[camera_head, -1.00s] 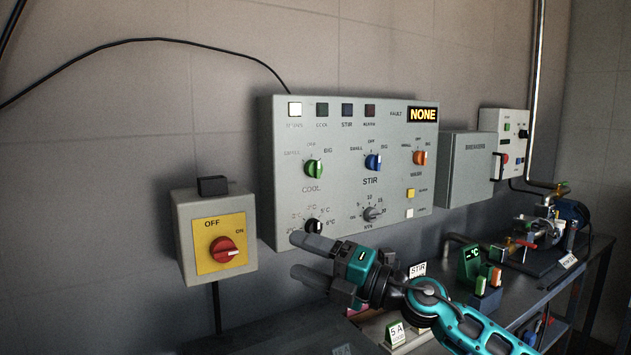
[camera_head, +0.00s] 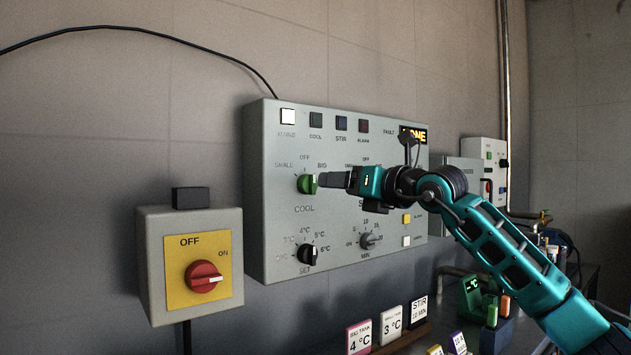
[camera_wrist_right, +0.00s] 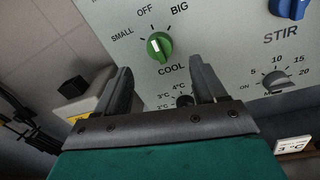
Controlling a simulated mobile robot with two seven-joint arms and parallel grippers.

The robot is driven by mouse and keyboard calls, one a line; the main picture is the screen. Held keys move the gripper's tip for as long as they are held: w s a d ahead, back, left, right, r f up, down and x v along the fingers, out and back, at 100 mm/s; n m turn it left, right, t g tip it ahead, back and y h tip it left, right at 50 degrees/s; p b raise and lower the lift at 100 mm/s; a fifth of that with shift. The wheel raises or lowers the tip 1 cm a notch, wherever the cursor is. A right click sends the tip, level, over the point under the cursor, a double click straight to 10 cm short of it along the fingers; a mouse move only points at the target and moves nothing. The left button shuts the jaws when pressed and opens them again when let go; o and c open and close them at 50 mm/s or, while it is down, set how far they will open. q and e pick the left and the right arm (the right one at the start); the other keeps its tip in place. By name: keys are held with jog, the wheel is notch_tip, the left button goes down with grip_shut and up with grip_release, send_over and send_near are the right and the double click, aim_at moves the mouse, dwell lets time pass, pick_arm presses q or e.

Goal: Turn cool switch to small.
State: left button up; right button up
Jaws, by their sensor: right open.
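The green COOL knob (camera_head: 307,184) is on the left of the grey control panel (camera_head: 270,235), under the labels SMALL, OFF and BIG. It also shows in the right wrist view (camera_wrist_right: 158,47), where its white mark points up and left; I cannot tell exactly which label it meets. My right gripper (camera_head: 322,180) reaches in from the right, fingertips close by the knob. In the wrist view its fingers are spread (camera_wrist_right: 160,75), with the knob just beyond the gap between them. I cannot tell whether they touch it. My left gripper is not in view.
The black SET knob (camera_head: 307,254) and grey MIN knob (camera_head: 370,240) sit below. The blue STIR knob (camera_wrist_right: 290,8) is to the right. Label cards (camera_head: 390,322) stand on the ledge below.

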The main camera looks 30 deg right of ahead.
aim_at(315, 183)
jog(key=w, duration=0.2)
jog(key=w+a, duration=0.1)
jog(key=w, duration=0.5)
jog(key=shift+a+p, duration=0.15)
jog(key=shift+p, duration=0.2)
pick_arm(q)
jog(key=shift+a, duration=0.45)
pick_arm(e)
jog(key=shift+c, duration=0.4)
jog(key=shift+s, duration=0.1)
jog(key=c, duration=1)
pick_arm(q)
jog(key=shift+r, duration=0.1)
